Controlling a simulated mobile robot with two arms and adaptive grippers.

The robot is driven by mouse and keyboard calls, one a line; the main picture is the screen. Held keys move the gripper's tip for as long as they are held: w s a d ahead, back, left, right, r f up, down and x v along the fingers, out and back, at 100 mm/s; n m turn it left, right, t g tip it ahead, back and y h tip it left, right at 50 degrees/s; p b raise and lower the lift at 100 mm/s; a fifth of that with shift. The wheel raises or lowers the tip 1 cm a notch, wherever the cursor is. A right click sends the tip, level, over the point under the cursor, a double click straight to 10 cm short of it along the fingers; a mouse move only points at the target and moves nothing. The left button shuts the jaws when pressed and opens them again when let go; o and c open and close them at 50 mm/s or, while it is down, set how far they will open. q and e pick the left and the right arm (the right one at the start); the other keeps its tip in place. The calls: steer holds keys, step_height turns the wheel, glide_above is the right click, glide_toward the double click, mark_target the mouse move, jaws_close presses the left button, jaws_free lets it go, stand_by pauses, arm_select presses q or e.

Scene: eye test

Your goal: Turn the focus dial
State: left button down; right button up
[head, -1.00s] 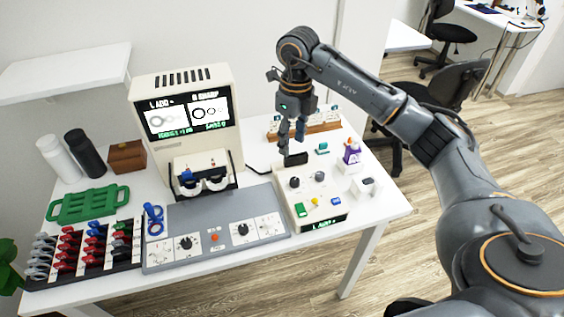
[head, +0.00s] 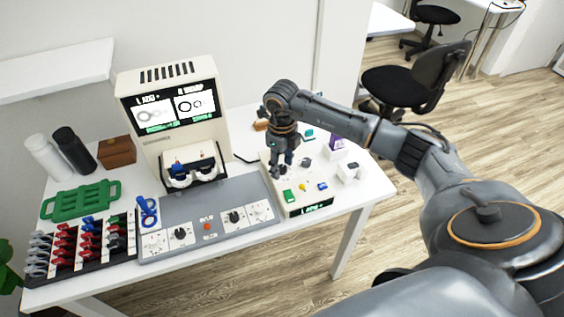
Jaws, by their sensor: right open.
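My right gripper (head: 281,164) points down over the back left part of a cream control box (head: 270,190), its jaws open. The fingers are at the place of the box's black knob and largely hide it; I cannot tell whether they touch it. A grey knob (head: 306,162) stands just right of the fingers. The box also has a green button (head: 288,196), a yellow one (head: 303,187), a blue one (head: 322,186) and a front display (head: 319,207). Labels are too small to tell which knob is the focus dial. My left gripper is out of view.
Left of the box, a grey panel (head: 208,209) carries two black dials (head: 180,233) (head: 234,217) and a red button. Behind it stands a cream viewer (head: 152,88) with a lit screen. A white block (head: 351,172) and a purple bottle (head: 337,141) stand right of the gripper.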

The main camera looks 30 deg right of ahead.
jaws_close()
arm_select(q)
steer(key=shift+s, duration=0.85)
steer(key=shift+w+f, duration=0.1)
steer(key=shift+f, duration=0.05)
arm_select(e)
steer(key=shift+m, duration=0.4)
steer(key=m, duration=0.2)
steer(key=shift+m+b, duration=0.3)
steer(key=shift+m, duration=0.1)
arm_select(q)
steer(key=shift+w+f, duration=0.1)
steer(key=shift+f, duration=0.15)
arm_select(e)
steer(key=m, duration=0.4)
steer(key=shift+m, duration=0.4)
